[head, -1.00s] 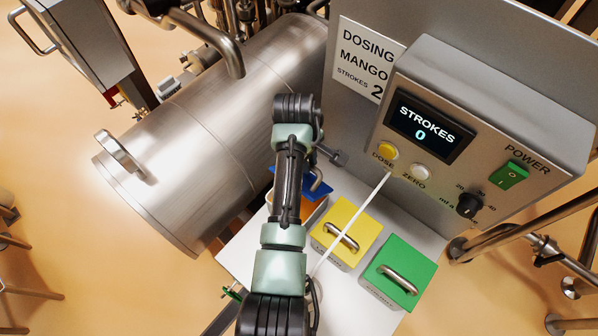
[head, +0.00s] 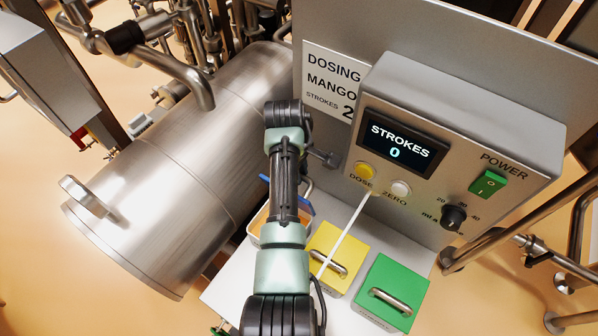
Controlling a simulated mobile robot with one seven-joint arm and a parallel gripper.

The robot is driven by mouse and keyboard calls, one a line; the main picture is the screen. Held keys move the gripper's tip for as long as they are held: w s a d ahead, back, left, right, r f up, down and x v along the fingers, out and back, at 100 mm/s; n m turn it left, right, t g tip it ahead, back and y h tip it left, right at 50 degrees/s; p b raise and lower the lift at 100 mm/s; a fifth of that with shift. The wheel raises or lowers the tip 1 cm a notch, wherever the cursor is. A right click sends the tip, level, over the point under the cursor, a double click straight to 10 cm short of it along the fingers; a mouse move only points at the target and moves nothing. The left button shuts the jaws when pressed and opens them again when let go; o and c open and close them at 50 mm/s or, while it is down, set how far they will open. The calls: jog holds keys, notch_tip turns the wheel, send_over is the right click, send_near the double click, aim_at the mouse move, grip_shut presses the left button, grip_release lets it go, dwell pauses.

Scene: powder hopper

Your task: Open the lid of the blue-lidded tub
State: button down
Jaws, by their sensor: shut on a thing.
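The blue-lidded tub (head: 257,229) stands at the left of the row of tubs, mostly behind my arm. Orange contents show inside it. Its blue lid (head: 306,209) is raised and tilted, seen nearly edge-on as a thin blue strip on both sides of my arm. A grey bar, probably its handle, shows just behind the strip. My arm reaches over the tub from the bottom of the view. My gripper is hidden behind my arm, so its hold on the lid does not show.
A yellow-lidded tub (head: 331,258) and a green-lidded tub (head: 393,292) stand shut to the right. The dosing machine (head: 466,105) rises behind, its display reading 0. A large steel cylinder (head: 170,195) lies left. A thin white rod crosses near the yellow tub.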

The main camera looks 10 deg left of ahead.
jog(key=shift+d+f, duration=0.1)
jog(key=c, duration=0.8)
grip_release()
jog(key=r, duration=0.4)
jog(key=s+r+b, duration=0.1)
jog(key=r, duration=0.3)
jog(key=s+a+r+b, duration=0.1)
jog(key=r, duration=0.4)
jog(key=shift+s, duration=0.2)
